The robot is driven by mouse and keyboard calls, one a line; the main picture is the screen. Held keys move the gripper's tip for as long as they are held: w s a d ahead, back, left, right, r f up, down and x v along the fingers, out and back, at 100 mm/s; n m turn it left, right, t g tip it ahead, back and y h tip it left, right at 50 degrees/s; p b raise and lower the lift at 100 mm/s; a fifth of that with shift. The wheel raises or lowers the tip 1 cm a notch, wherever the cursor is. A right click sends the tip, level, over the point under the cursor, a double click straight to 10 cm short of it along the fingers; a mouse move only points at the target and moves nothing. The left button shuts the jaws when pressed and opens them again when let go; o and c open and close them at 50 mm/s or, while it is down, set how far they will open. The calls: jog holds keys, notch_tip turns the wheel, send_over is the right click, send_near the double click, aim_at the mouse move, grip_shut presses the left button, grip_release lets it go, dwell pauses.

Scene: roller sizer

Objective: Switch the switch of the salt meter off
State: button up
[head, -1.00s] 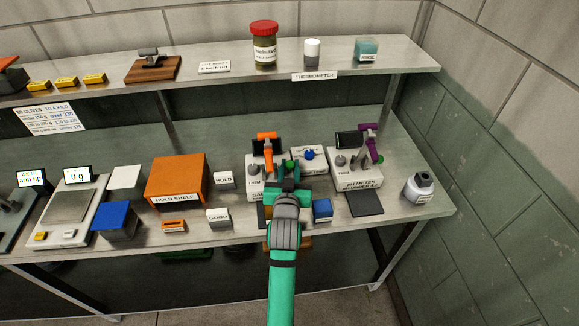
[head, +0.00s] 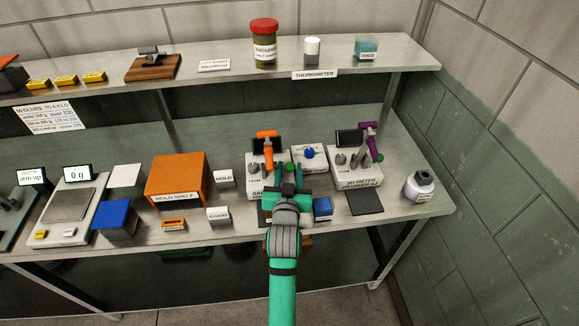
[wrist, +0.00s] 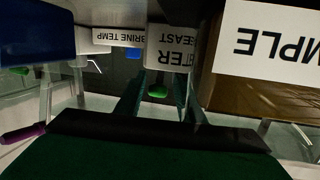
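The salt meter (head: 256,184) is a white box at the middle of the bench in the head view, with a dark screen, an orange probe (head: 267,150) and a grey trim knob. A green knob (head: 291,168), perhaps its switch, shows just beyond my gripper (head: 286,188). My gripper covers much of the meter's front and its label. In the wrist view the meter's label is upside down, and a green part (wrist: 157,91) appears between my two dark green fingers (wrist: 160,100). The fingers are apart with nothing held. I cannot tell whether they touch the green part.
The pH meter (head: 351,178) with a purple probe stands to the right. A blue block (head: 322,207) is close right of my gripper. A brown sample box (wrist: 240,95) is close in the wrist view. The upper shelf (head: 210,83) runs above the bench.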

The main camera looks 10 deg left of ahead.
jog(key=v, duration=0.9)
jog(key=shift+a, duration=0.1)
